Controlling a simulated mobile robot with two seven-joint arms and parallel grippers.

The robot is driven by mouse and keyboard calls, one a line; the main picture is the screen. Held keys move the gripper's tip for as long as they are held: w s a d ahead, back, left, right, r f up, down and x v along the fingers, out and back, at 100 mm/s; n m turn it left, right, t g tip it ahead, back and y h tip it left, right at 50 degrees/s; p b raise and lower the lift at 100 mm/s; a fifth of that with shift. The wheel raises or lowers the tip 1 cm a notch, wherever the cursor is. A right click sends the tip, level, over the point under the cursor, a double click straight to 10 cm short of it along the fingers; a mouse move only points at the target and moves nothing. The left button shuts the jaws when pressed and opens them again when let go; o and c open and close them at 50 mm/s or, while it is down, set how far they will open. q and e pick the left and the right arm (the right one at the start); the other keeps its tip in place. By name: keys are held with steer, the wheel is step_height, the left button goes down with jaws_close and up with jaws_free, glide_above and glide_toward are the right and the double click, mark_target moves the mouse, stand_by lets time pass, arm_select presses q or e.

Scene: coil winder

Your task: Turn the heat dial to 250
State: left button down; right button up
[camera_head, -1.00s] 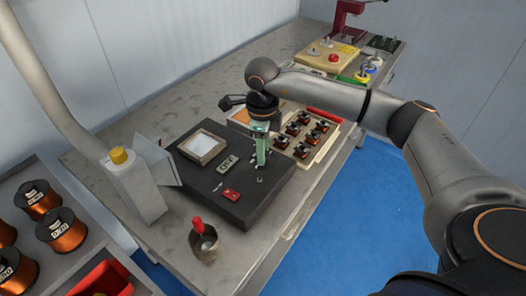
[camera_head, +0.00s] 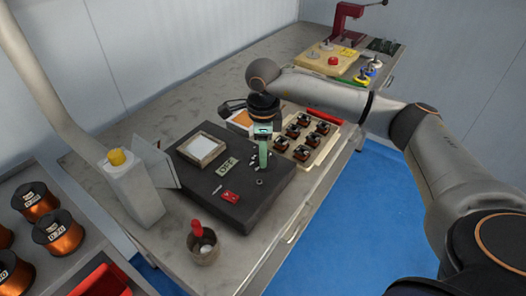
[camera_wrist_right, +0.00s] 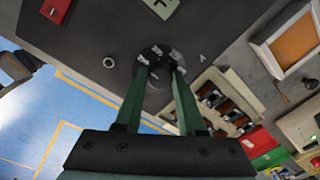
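The heat dial (camera_wrist_right: 157,72) is a dark round dial with white marks, set on the black plate unit (camera_head: 200,198). In the head view my right gripper's green fingers (camera_head: 264,162) point down over it and hide most of it. In the right wrist view the two fingers (camera_wrist_right: 161,69) are apart, with their tips at the dial, one on each side of its middle. I cannot tell whether they press on the knob. A small pale display (camera_head: 227,165) stands on the unit; its text looks like OFF but is too small to be sure. My left gripper is not in view.
A red switch (camera_head: 230,197) and a framed white pad (camera_head: 202,149) are on the unit. A cup with a red-handled tool (camera_head: 203,247) stands near the front edge. The bench's back left is clear.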

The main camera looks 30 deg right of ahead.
steer(key=o, duration=0.5)
steer(key=shift+c, duration=0.2)
step_height(320, 180, up, 13)
steer(key=shift+s+a+f, duration=0.15)
steer(key=shift+s+f, duration=0.05)
steer(key=shift+s, duration=0.05)
steer(key=shift+f, duration=0.1)
stand_by(0.4)
